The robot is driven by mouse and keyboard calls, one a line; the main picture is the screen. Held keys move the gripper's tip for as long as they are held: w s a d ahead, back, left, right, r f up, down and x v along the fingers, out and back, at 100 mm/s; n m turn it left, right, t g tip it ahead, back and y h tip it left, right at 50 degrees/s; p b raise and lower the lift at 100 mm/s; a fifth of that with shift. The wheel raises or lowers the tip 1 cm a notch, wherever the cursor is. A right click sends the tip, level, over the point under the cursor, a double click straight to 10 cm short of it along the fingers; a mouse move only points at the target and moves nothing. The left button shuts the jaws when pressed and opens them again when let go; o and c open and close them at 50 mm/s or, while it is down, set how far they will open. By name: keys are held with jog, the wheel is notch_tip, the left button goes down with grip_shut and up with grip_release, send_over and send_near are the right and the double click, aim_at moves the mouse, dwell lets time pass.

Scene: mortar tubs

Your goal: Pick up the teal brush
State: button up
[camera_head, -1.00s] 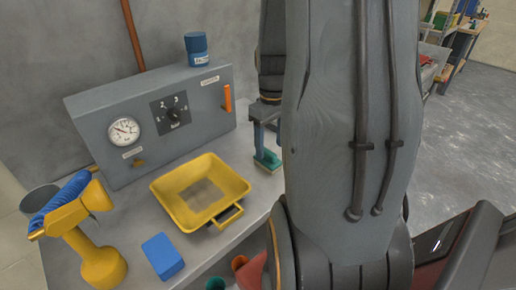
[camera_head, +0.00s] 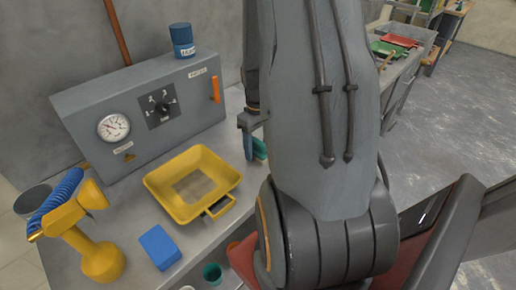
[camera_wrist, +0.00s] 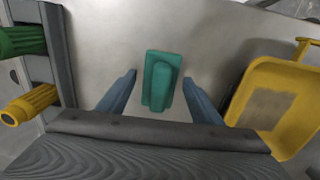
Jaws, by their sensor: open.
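The teal brush (camera_wrist: 161,80) lies on the grey bench top, upright in the wrist view and centred between the two blue-grey fingers. My gripper (camera_wrist: 159,79) is open, with one finger on each side of the brush and a gap on both sides. In the head view the brush (camera_head: 260,149) shows only in part, beside my gripper (camera_head: 249,140), with my arm hiding its right side. I cannot tell the height of the fingertips above the bench.
A yellow tray (camera_head: 150,186) lies left of the brush, with a blue block (camera_head: 160,248) in front of it. A grey gauge box (camera_head: 80,108) stands behind. A yellow stand (camera_head: 101,262) is at left. Green (camera_wrist: 22,40) and yellow (camera_wrist: 30,103) ribbed handles sit in a dark rack.

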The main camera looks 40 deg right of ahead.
aim_at(258, 141)
jog(key=shift+f, duration=0.35)
jog(key=c, duration=1.1)
jog(key=shift+r, duration=0.1)
jog(key=shift+r+b, duration=1.1)
jog(key=shift+r, duration=3.85)
